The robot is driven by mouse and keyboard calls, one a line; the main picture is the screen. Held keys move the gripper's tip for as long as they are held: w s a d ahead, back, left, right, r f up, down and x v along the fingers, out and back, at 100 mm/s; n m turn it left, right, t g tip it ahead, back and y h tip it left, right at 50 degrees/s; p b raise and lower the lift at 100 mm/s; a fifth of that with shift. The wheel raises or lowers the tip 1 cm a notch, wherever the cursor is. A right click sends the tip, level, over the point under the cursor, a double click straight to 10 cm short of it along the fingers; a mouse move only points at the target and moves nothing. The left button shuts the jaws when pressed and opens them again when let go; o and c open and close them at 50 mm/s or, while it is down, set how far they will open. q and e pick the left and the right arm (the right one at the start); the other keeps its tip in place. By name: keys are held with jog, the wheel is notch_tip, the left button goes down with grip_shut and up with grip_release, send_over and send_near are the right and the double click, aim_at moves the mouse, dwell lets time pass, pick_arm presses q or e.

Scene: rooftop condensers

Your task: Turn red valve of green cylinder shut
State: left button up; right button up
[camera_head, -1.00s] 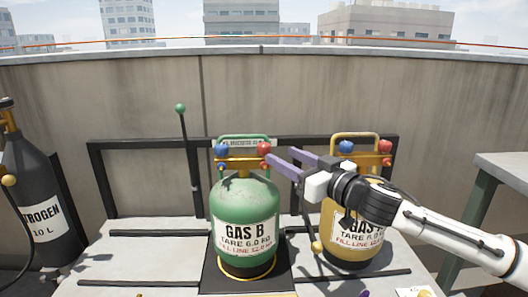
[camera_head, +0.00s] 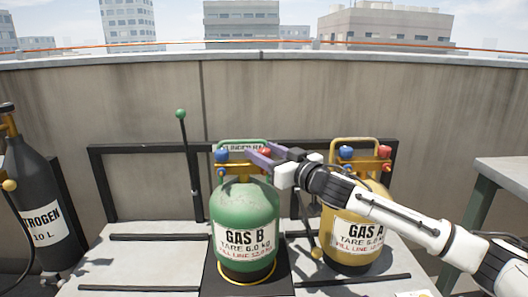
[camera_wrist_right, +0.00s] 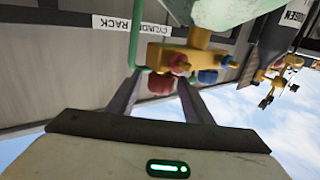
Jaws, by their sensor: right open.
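The green cylinder (camera_head: 247,215), labelled GAS B, stands upright on a dark square pad. Its red valve (camera_head: 265,153) sits on the right of the brass manifold and its blue valve (camera_head: 221,155) on the left. My right gripper (camera_head: 258,150) has come in from the right, with its purple fingers open at the red valve, partly covering it. In the right wrist view the red valve (camera_wrist_right: 160,84) shows between the two finger tips, with a gap visible; contact cannot be told. The blue valve (camera_wrist_right: 208,76) lies outside the right finger there. My left gripper is out of view.
A yellow cylinder (camera_head: 345,247), labelled GAS A, stands close right, behind my right arm. A dark nitrogen cylinder (camera_head: 42,205) stands far left. A green-knobbed lever (camera_head: 188,160) rises left of the green cylinder. A black rack frame (camera_head: 120,150) runs behind.

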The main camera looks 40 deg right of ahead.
jog(key=shift+w, duration=0.1)
jog(key=shift+c, duration=0.4)
jog(key=c, duration=1)
